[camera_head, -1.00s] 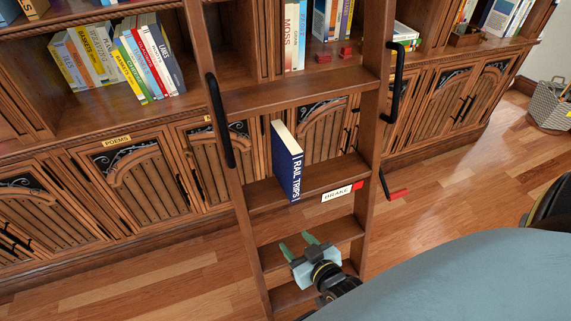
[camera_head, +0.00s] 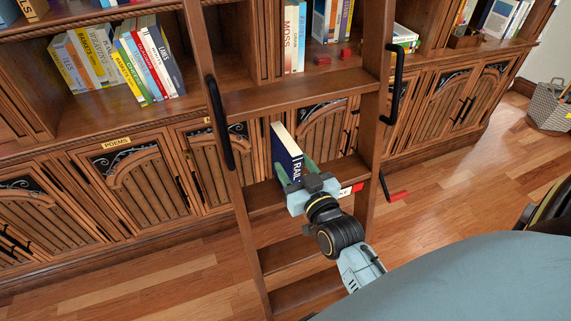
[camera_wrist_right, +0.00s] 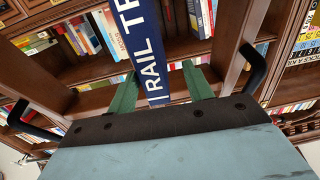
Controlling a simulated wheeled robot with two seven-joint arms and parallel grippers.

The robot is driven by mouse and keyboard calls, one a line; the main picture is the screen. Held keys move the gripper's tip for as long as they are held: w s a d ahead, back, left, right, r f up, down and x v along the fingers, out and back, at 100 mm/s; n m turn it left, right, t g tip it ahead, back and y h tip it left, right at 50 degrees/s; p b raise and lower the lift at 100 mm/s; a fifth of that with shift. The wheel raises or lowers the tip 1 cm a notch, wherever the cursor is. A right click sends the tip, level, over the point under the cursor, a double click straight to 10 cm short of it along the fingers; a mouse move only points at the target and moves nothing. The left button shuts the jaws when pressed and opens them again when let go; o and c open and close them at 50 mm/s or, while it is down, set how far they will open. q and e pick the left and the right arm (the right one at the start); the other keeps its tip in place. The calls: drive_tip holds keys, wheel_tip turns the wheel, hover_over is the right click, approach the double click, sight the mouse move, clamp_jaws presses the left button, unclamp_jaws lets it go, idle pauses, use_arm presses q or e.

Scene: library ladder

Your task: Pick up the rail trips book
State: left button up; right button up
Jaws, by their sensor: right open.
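The dark blue rail trips book (camera_head: 285,148) stands upright on a step of the wooden ladder, its lettered spine facing me. In the right wrist view the spine (camera_wrist_right: 150,45) rises between two green fingers. My right gripper (camera_head: 295,170) is open at the lower part of the book, one finger on each side of the spine. The gripper hides the lower spine in the head view. My left gripper is not in view.
The ladder (camera_head: 300,92) has black handles on both rails. A white brake label with a red end (camera_head: 351,189) is on the book's step, partly hidden by my gripper. Bookshelves and cabinets stand behind. A basket (camera_head: 549,108) is at the far right on the open floor.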

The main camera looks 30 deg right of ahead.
sight(284, 150)
drive_tip(key=w, duration=0.1)
drive_tip(key=w+d, duration=0.1)
drive_tip(key=w, duration=0.3)
drive_tip(key=shift+w+d+f, duration=0.1)
drive_tip(key=shift+d+f, duration=0.05)
drive_tip(key=shift+d, duration=0.1)
clamp_jaws()
